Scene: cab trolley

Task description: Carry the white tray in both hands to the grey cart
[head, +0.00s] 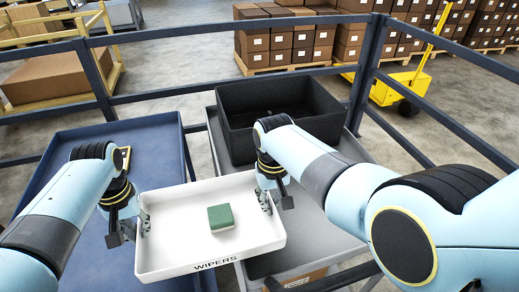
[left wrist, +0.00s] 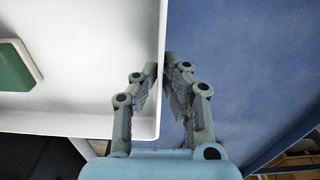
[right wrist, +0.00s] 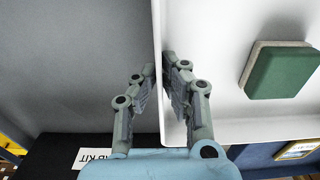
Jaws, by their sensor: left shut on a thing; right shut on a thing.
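The white tray (head: 182,256), marked WIPERS on its front wall, is held up between my two grippers. A green and beige block (head: 221,218) lies inside it; it also shows in the right wrist view (right wrist: 280,70). My left gripper (head: 143,224) is shut on the tray's left wall, seen closely in the left wrist view (left wrist: 165,85). My right gripper (head: 266,204) is shut on the right wall, also in the right wrist view (right wrist: 163,80). The tray looks roughly level, spanning the gap between the blue cart (head: 62,138) and the grey cart (head: 335,232).
A black crate (head: 235,142) stands at the back of the grey cart. A yellow-edged item lies on the blue cart. Dark blue rails (head: 230,31) run behind the carts. Beyond are stacked boxes (head: 270,42) and a yellow pallet truck (head: 400,86). Grey cart surface shows bare right of the tray.

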